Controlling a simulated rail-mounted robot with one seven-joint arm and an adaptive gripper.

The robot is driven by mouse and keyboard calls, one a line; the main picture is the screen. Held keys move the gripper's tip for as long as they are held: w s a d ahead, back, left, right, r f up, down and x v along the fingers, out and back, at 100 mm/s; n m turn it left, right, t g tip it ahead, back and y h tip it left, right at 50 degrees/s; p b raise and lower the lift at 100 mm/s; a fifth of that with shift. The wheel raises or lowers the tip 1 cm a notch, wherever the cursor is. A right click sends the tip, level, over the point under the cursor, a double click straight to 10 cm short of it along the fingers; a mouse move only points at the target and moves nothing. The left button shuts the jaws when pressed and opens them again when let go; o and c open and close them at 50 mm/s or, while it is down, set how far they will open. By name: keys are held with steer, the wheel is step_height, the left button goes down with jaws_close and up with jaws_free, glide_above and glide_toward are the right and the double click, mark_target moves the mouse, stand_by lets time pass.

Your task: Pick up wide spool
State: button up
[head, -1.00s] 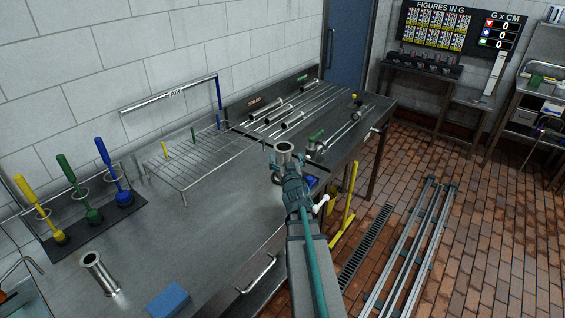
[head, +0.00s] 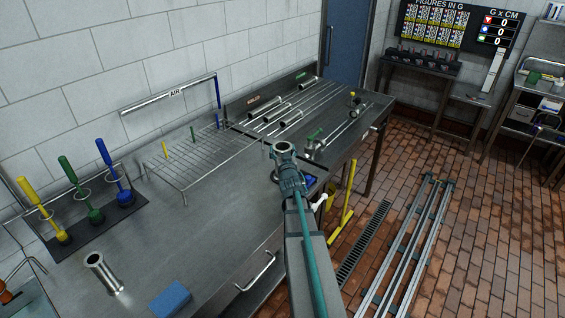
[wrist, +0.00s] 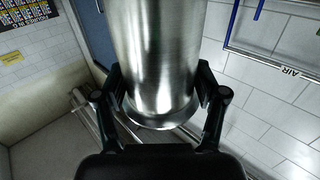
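A wide, shiny metal spool (wrist: 155,60) with a flared rim fills the middle of the wrist view. In the head view its open round top (head: 283,147) shows at the end of my arm; the rest of it is mostly hidden by my gripper. My gripper (wrist: 160,98) has one black finger on each side of the spool, close against it just above its near rim. It appears shut on the spool. In the head view my gripper (head: 285,157) is over the bench's front edge area. I cannot tell whether the spool touches the bench.
A wire rack (head: 190,163) and coloured brushes (head: 82,200) are behind. Metal tubes (head: 290,119) lie at the far end. The bench's middle is clear.

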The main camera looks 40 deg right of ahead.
steer(key=c, duration=1.1)
jaws_close()
steer(key=shift+r, duration=0.2)
